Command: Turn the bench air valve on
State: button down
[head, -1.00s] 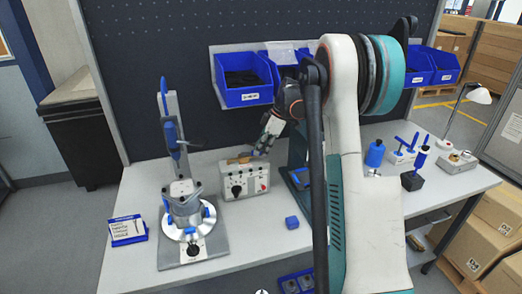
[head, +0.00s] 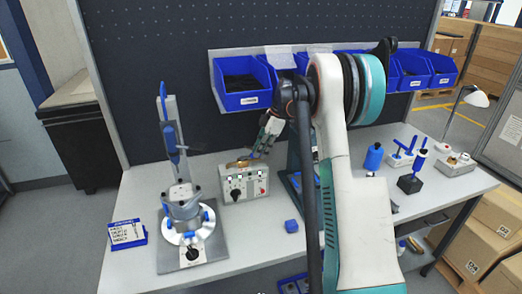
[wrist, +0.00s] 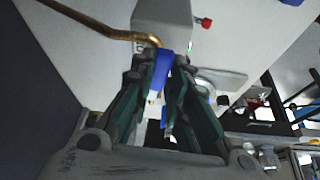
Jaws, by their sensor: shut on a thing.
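The valve's blue lever (wrist: 162,72) sits between the fingers of my gripper (wrist: 160,98) in the wrist view. The gripper is shut on it. A bent brass pipe (wrist: 105,31) runs in from the upper left and ends beside the lever. In the head view, my gripper (head: 258,152) is low at the back of the bench, beside the upper right of a grey control box (head: 240,191). A small brass part (head: 238,164) shows at the top of that box. The lever is hidden in the head view, and its exact angle is hard to tell.
A press stand with a clamped metal housing (head: 183,208) stands left of the box. Blue bins (head: 243,85) hang behind. The bench front between stand and block is clear.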

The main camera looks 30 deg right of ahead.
jog(key=c, duration=1.5)
grip_release()
jog(key=shift+c, duration=0.2)
jog(key=v, duration=1.2)
